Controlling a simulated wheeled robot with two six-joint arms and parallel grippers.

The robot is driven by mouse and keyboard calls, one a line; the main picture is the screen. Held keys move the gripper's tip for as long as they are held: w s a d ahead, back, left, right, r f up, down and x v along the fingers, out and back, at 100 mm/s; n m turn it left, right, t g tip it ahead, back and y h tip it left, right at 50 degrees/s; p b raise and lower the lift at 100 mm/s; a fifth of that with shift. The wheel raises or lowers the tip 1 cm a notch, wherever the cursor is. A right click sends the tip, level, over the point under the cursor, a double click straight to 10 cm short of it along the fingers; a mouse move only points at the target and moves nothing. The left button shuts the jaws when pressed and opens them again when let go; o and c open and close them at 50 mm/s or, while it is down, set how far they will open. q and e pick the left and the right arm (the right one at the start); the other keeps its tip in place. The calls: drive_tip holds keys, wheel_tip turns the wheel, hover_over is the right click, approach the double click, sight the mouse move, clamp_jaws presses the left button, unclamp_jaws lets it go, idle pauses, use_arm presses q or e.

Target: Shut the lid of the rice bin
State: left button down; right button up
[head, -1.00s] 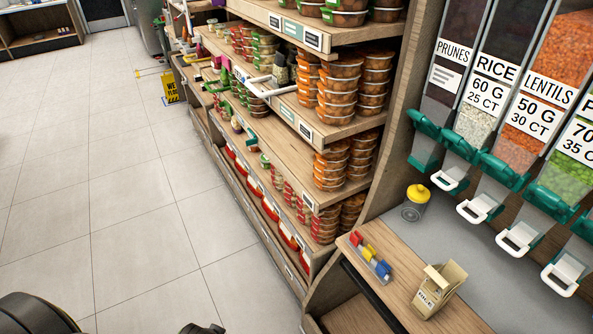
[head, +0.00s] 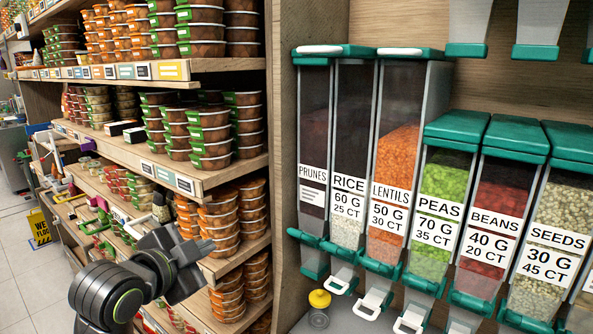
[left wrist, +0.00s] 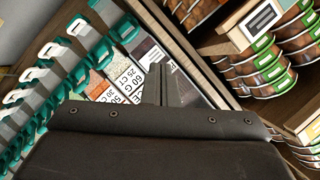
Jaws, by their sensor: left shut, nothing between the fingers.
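The rice bin (head: 349,150) is a tall, narrow clear dispenser between the prunes and lentils bins, with white grains low inside. Its teal lid (head: 358,51) shows at the top as a thin edge; I cannot tell how far it stands open. My left gripper (head: 204,250) is shut and empty, left of the bins and in front of the tub shelves, apart from the rice bin. In the left wrist view its fingers (left wrist: 165,86) overlap the bin labels, with the rice label (left wrist: 130,80) beside them. My right gripper is not in view.
The prunes bin (head: 313,130) and lentils bin (head: 398,150) flank the rice bin. The lower peas bin (head: 443,190) and others continue right. More bins hang above. A wooden side panel (head: 283,120) separates them from shelves of stacked tubs (head: 207,135).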

use_arm(q)
drive_tip(key=d+r+m+t+h, duration=0.1)
drive_tip(key=d+r+m+h, duration=0.15)
drive_tip(key=r, duration=0.55)
drive_tip(key=d+r+m+t+h, duration=0.1)
drive_tip(key=d+r+m, duration=0.15)
drive_tip(key=r, duration=0.45)
drive_tip(key=m+h, duration=0.3)
drive_tip(key=m, duration=0.3)
approach(311, 51)
drive_tip(key=shift+t, duration=0.3)
drive_tip(key=p+x, duration=0.5)
drive_tip(key=p, duration=0.2)
drive_tip(key=shift+w+d, duration=0.1)
drive_tip(key=shift+p+x, duration=0.35)
drive_tip(key=shift+x, duration=0.45)
drive_tip(key=shift+f, duration=0.2)
